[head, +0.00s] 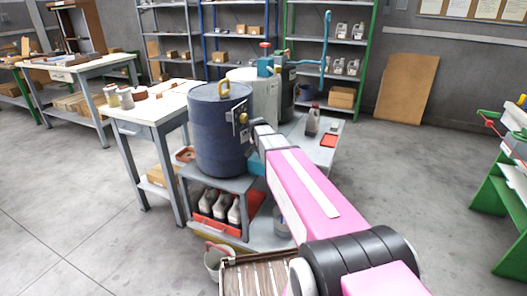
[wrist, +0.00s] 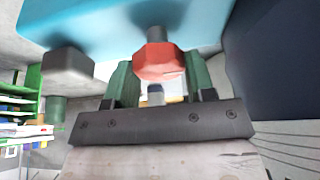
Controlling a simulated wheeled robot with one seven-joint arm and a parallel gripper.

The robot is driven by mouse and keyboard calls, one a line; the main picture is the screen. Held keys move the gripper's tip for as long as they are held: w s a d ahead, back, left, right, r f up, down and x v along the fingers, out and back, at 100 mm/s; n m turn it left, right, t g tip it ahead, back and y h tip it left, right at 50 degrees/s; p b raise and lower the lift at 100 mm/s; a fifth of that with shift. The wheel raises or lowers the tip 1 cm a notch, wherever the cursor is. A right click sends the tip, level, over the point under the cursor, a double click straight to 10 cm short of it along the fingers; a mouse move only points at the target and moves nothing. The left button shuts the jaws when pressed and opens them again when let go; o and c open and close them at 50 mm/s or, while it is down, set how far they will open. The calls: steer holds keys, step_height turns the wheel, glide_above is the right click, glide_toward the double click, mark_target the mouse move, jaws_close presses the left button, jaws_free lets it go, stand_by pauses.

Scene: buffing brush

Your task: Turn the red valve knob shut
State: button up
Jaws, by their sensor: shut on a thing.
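The red valve knob (wrist: 158,61) is a six-sided cap on a short dark stem beneath a light-blue body (wrist: 215,22) in the wrist view. My gripper (wrist: 160,78) has its two green fingers on either side of this knob and is shut on it. A grey six-sided knob (wrist: 69,66) is to its left on the same body, clear of the fingers. In the head view my arm reaches forward to the right side of the dark blue drum (head: 220,130). The fingertips and their grip are hidden there.
The drum stands on a low grey stand above several bottles in a red tray (head: 213,226). A white drum (head: 262,92) and a teal pump (head: 268,66) are behind it. A low table to the right holds a dark bottle (head: 312,121). Open floor lies right.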

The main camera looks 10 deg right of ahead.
steer(key=o, duration=0.9)
steer(key=shift+n, duration=0.3)
